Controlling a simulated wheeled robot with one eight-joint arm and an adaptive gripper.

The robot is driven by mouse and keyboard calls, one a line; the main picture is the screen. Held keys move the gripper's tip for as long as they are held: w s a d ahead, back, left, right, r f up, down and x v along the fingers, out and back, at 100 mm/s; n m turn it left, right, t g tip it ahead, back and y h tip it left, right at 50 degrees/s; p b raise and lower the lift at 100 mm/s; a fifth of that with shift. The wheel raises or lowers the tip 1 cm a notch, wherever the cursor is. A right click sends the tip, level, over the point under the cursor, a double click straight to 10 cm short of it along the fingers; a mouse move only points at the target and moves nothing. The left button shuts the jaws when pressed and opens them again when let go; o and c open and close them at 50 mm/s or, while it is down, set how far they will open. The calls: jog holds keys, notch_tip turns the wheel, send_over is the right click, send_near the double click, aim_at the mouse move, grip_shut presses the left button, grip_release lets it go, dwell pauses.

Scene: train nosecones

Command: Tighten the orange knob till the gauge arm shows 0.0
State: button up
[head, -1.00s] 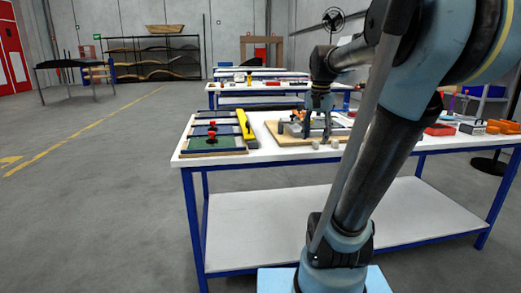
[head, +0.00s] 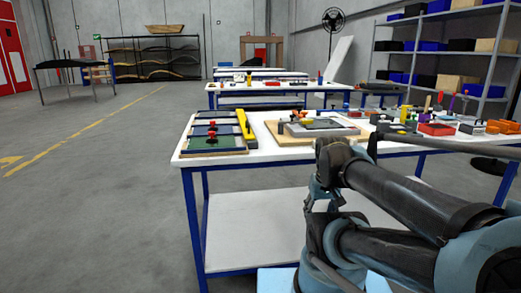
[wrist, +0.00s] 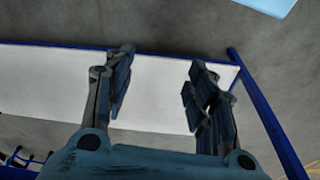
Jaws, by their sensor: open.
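A small orange part (head: 303,120), which may be the orange knob, sits on a fixture (head: 318,127) with a pale wooden base on the white workbench (head: 272,150) in the head view. It is too small to make out clearly. I cannot make out the gauge arm or its reading. My gripper (wrist: 158,78) is open and empty in the wrist view, its two fingers wide apart. It is away from the fixture, low in front of the bench, with a white shelf behind the fingers. The knob and gauge are not in the wrist view.
On the bench, panels with red knobs (head: 212,136) and a yellow tool (head: 244,124) lie left of the fixture. Several tools and a red box (head: 436,129) lie to its right. The bench's lower shelf (head: 250,222) is bare. Open floor lies to the left.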

dwell(0.4)
jog(key=shift+w+f, duration=0.2)
jog(key=shift+w, duration=0.25)
jog(key=c, duration=0.4)
jog(key=shift+s+d, duration=0.1)
